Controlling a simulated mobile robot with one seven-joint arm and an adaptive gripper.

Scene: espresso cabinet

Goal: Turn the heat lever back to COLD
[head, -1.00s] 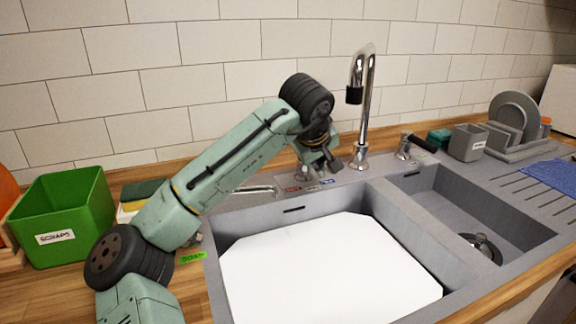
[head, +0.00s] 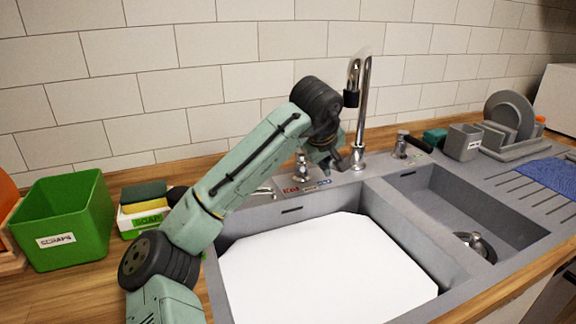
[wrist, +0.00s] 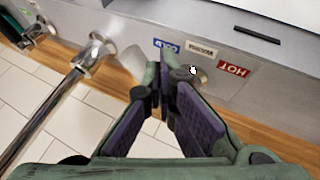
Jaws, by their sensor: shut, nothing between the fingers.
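The heat markings are a red HOT label (head: 291,190), a white middle label and a blue COLD label (head: 324,184) on the sink's back ledge; the wrist view also shows HOT (wrist: 233,69) and COLD (wrist: 166,46). A chrome post (head: 302,166), apparently the heat lever's base, stands behind them. A round metal part beside HOT also shows in the wrist view (wrist: 200,76), partly behind a finger. The lever's handle and its setting are not clear. My gripper (wrist: 167,72) is shut and empty, close to these labels; in the head view my gripper (head: 333,165) is partly hidden by my wrist.
The chrome tap (head: 360,110) stands just right of my gripper. Another lever (head: 402,148) with a dark handle is farther right. A white sheet (head: 325,270) fills the left basin.

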